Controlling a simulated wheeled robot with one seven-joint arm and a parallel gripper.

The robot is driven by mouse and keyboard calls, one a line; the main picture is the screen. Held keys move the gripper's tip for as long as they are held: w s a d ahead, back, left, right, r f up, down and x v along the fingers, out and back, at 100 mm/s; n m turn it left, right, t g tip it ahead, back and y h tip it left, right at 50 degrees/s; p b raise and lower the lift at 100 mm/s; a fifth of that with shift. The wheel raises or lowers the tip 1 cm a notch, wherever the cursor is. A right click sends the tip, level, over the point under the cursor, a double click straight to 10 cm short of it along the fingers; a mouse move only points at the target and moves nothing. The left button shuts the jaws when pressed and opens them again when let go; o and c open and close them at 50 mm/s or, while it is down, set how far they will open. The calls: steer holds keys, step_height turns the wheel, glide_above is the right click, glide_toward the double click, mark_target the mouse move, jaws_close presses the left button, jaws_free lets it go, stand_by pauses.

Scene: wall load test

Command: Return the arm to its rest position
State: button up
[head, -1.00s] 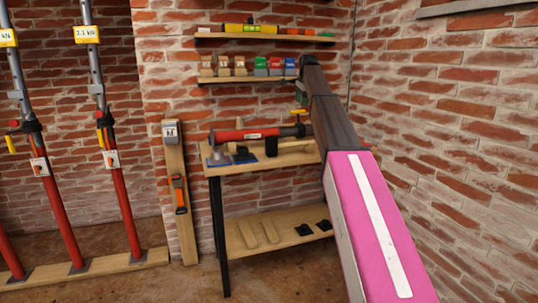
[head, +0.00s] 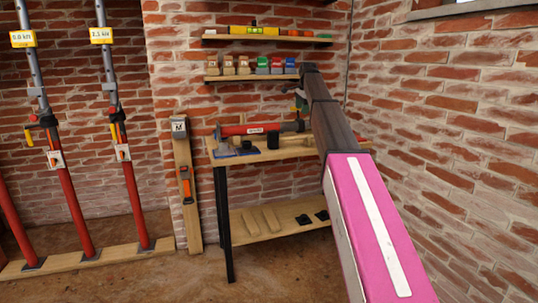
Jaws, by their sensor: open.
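My arm rises from the bottom right of the head view, a pink link with a white stripe and then a dark link. The dark link reaches up in front of the right end of the workbench and shelves. My gripper cannot be made out; the far end of the arm hides what lies behind it. I see nothing held. A small dark and greenish piece shows beside the dark link, too small to identify.
A workbench (head: 280,153) holds a red prop (head: 248,130) lying flat. Two wall shelves (head: 265,39) carry small items. Red props (head: 135,205) stand at left on a timber sill (head: 110,258). A timber post (head: 186,200) leans at the brick wall. Floor is clear before the bench.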

steer(key=s+d+f+n, duration=0.1)
steer(key=s+f+n, duration=0.1)
steer(key=s+f, duration=0.65)
steer(key=s+f+n+g, duration=0.15)
steer(key=s+f, duration=0.25)
steer(key=f, duration=1)
steer(key=s+d+f+n, duration=0.1)
steer(key=s+f+n, duration=0.2)
steer(key=s+f, duration=0.55)
steer(key=s+d+f+n+g+h, duration=0.1)
steer(key=s+f+n, duration=0.6)
steer(key=s+f, duration=1.4)
steer(key=s, duration=0.3)
steer(key=shift+d, duration=0.1)
